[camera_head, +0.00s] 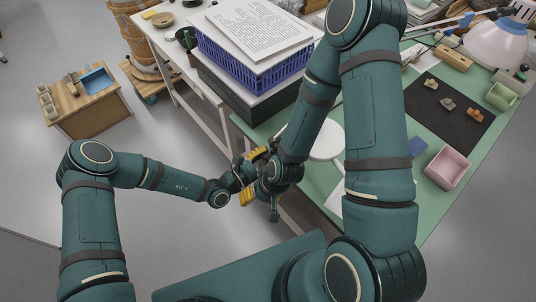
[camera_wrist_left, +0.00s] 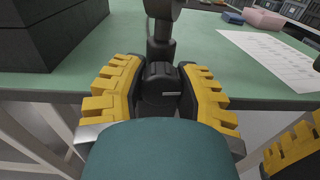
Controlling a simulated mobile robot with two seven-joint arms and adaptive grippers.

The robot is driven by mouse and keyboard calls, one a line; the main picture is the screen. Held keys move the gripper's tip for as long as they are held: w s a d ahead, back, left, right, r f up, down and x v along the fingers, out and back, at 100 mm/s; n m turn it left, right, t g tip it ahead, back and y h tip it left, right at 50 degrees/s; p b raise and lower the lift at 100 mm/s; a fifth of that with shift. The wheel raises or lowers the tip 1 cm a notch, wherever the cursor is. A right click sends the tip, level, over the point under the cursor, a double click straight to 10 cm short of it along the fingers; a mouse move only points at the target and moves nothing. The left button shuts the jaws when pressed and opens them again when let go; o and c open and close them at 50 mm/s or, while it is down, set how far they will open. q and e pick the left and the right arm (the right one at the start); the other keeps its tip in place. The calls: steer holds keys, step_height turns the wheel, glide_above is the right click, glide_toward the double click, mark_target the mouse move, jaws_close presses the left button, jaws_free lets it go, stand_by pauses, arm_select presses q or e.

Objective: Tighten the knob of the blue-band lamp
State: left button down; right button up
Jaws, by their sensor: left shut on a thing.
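My left gripper (camera_head: 250,172) is at the table's front edge, close against my right gripper (camera_head: 269,190). In the left wrist view, the yellow fingers of my left gripper (camera_wrist_left: 160,72) are shut around a black knob-like part (camera_wrist_left: 160,92). A dark post (camera_wrist_left: 163,22) stands behind it. I cannot tell whether this part belongs to the blue-band lamp; no blue band shows there. Whether my right gripper is open or shut is hidden.
The green table (camera_head: 473,160) holds a pink box (camera_head: 447,168), a dark mat (camera_head: 425,122) with several sherds and a pale green box (camera_head: 501,96). A white disc (camera_head: 327,140) is partly behind my right arm. A blue basket (camera_head: 235,67) with papers stands at the left.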

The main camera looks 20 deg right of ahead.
arm_select(q)
steer(key=c, duration=0.6)
jaws_free()
steer(key=shift+a, duration=0.1)
steer(key=v, duration=0.7)
steer(key=shift+a, duration=0.15)
